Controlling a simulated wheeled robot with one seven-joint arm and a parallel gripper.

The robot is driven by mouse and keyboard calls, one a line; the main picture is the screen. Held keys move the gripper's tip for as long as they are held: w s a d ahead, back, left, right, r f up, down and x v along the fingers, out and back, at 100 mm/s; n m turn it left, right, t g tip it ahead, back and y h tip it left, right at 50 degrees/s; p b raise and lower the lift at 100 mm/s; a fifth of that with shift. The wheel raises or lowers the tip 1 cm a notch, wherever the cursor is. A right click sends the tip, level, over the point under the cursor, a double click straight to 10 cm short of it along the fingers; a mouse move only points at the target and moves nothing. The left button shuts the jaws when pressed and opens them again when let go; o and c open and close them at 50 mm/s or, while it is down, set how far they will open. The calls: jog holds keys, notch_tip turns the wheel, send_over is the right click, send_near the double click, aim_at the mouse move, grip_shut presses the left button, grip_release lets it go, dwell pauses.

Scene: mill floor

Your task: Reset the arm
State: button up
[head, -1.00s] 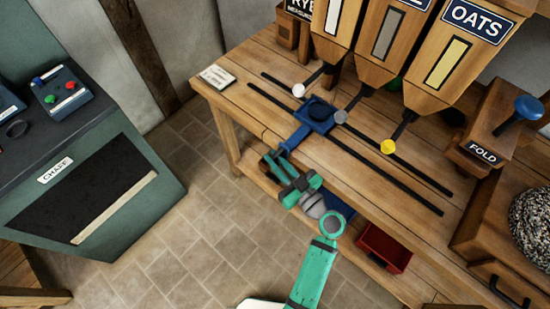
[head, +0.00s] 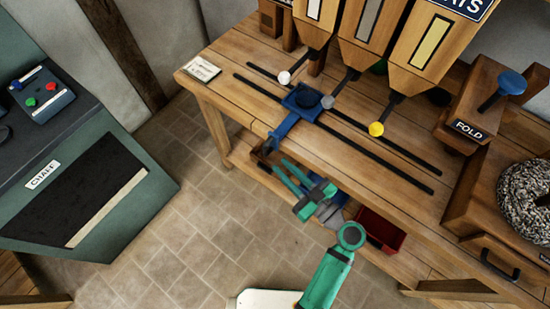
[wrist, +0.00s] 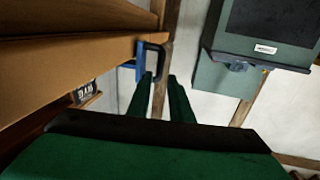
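My green gripper (head: 282,170) is in front of the near edge of the wooden bench (head: 225,85), with its two fingers apart and nothing seen between them. The fingers also show in the wrist view (wrist: 161,90), pointing away with a gap between them. The blue slider (head: 303,100) sits on the black rails, and its blue handle (head: 279,133) reaches over the bench's front edge. The fingertips are just short of the handle's end, apparently apart from it. In the wrist view a blue part with a dark loop (wrist: 141,62) is beyond the left finger.
Hoppers with coloured knobs, one yellow (head: 376,129), stand over the rails. The FOLD box (head: 470,115) is at right. A red bin (head: 381,231) is on the lower shelf. The green CHAFF cabinet (head: 60,240) is at left, with clear tiled floor (head: 165,215) between.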

jog(key=shift+v, duration=0.8)
jog(key=s+d+f+m+g+h, duration=0.1)
jog(key=s+d+f+m+h, duration=0.1)
jog(key=s+f+m+h, duration=0.85)
jog(key=s+a+r+n+t+h, duration=0.1)
jog(key=s+a+r+t+h, duration=0.1)
jog(key=s+r, duration=0.9)
jog(key=shift+s+a+n+t, duration=0.4)
jog(key=shift+a+t, duration=0.4)
jog(key=shift+a, duration=0.3)
jog(key=shift+w, duration=0.1)
